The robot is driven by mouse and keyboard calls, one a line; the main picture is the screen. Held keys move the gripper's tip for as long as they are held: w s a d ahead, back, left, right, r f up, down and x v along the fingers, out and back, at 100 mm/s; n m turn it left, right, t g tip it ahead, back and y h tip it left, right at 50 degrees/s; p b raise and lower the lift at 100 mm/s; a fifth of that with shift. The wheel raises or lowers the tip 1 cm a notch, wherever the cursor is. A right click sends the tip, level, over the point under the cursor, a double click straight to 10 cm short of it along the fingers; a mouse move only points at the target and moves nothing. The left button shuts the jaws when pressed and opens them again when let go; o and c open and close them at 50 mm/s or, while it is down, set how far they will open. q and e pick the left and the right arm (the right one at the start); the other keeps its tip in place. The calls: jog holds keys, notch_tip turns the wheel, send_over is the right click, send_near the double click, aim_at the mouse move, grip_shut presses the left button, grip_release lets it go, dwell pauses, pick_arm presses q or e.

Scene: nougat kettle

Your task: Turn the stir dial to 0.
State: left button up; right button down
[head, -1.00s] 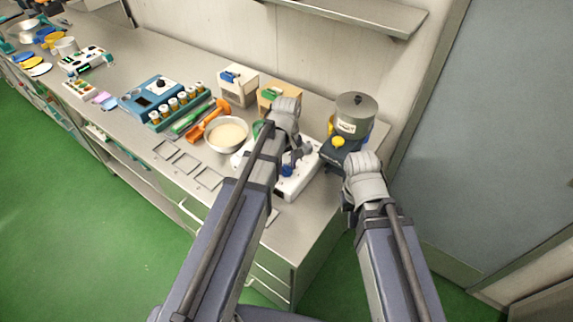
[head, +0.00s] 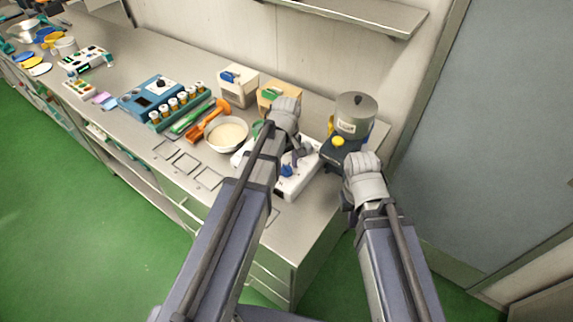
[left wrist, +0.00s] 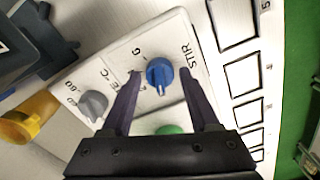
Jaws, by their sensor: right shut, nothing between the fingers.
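The blue stir dial (left wrist: 160,72) is on the white panel beside the printed word STIR; its white pointer points toward the bottom of the left wrist view. It also shows in the head view (head: 287,170) on the white hotplate unit (head: 297,186). My left gripper (left wrist: 158,108) is open, its two dark fingers spread on either side below the dial, with nothing held. In the head view my left gripper (head: 299,155) is above the unit. My right gripper (head: 347,199) is shut and empty beside the bench's right end, its fingers mostly hidden.
On the panel are a grey temperature dial (left wrist: 93,105) and a green button (left wrist: 170,128). A white bowl (head: 226,135) stands left of the unit, and a dark device with a grey pot (head: 355,117) to its right. Empty square frames (head: 208,178) line the front edge.

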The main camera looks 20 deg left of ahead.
aim_at(286, 167)
pick_arm(q)
jog(key=shift+o, duration=0.9)
jog(key=shift+r, duration=0.1)
notch_tip(286, 167, up, 8)
jog(key=p, duration=0.8)
jog(key=shift+f, duration=0.2)
